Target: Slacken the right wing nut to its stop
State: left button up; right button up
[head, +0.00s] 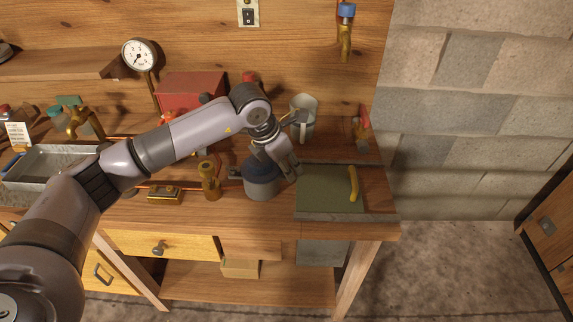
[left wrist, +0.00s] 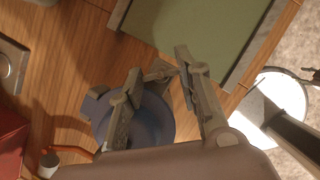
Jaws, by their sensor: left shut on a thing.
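A small grey pot (head: 261,190) with a dark blue lid (head: 262,170) stands on the bench. The lid also shows in the left wrist view (left wrist: 152,118), below and between my fingers. A dark wing-shaped piece (head: 236,174) sticks out at the pot's left side. My left gripper (head: 291,170) reaches down over the pot's right side. In the left wrist view my left gripper (left wrist: 163,74) is shut on a small part between its fingertips at the lid's edge, seemingly the right wing nut; the fingers mostly hide it. My right gripper is not in view.
A green mat (head: 325,187) with a yellow curved handle (head: 353,183) lies right of the pot. A metal mug (head: 304,112) stands behind my gripper. A brass fitting (head: 209,182) stands left of the pot. A red box (head: 190,92) is behind my arm.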

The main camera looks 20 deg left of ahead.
pick_arm(q)
jog(key=o, duration=1.1)
jog(key=shift+o, duration=0.2)
jog(key=v, duration=1.2)
jog(key=shift+w, duration=0.1)
jog(key=shift+c, duration=0.4)
